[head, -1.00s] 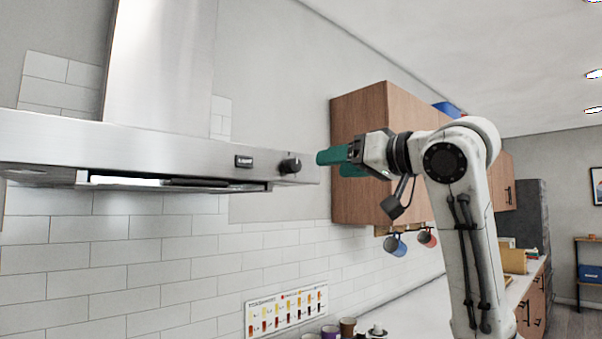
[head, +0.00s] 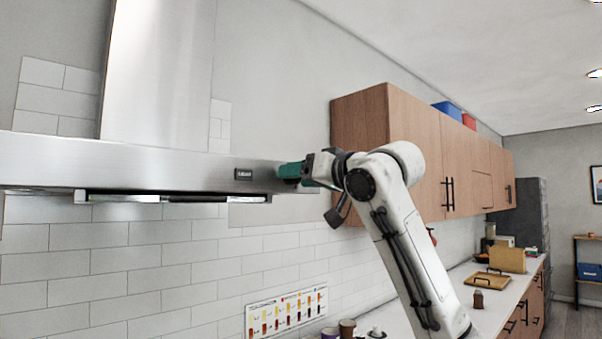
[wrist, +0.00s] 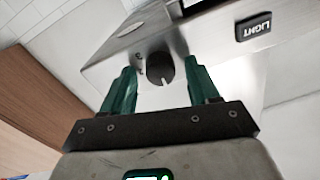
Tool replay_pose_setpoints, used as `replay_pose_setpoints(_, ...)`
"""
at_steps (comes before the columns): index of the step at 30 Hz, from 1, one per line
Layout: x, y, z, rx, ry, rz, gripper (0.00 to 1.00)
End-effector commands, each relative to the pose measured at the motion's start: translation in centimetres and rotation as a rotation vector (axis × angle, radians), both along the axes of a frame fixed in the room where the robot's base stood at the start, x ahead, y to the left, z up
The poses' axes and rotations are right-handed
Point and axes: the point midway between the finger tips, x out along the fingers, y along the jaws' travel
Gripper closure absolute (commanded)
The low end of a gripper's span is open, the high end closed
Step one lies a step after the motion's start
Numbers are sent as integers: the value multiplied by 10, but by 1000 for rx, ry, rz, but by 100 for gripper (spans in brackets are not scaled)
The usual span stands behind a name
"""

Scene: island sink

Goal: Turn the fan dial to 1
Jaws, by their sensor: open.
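The fan dial is a round black knob on the right end of the steel range hood (head: 110,165). In the wrist view the fan dial (wrist: 160,68) shows between the tips of my green fingers, with a pale pointer line on its face. My gripper (wrist: 160,92) is open, with one finger on each side of the dial. I cannot tell whether either finger touches it. In the head view my gripper (head: 290,172) is at the hood's right end and hides the dial.
A black LIGHT button (head: 243,174) sits on the hood left of the dial; it also shows in the wrist view (wrist: 254,25). Wooden wall cabinets (head: 360,125) stand close behind my gripper. A tiled wall (head: 150,250) lies below the hood.

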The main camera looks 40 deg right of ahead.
Motion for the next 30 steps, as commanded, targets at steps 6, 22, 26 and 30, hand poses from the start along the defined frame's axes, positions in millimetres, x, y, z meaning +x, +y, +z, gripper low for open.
replay_pose_setpoints(6, 0, 0, 0, 0, 0, 1, 40)
replay_pose_setpoints(22, 0, 0, 0, 0, 0, 1, 90)
replay_pose_setpoints(26, 0, 0, 0, 1, 0, 1, 96)
replay_pose_setpoints(30, 0, 1, 0, 15, 0, 2, 96)
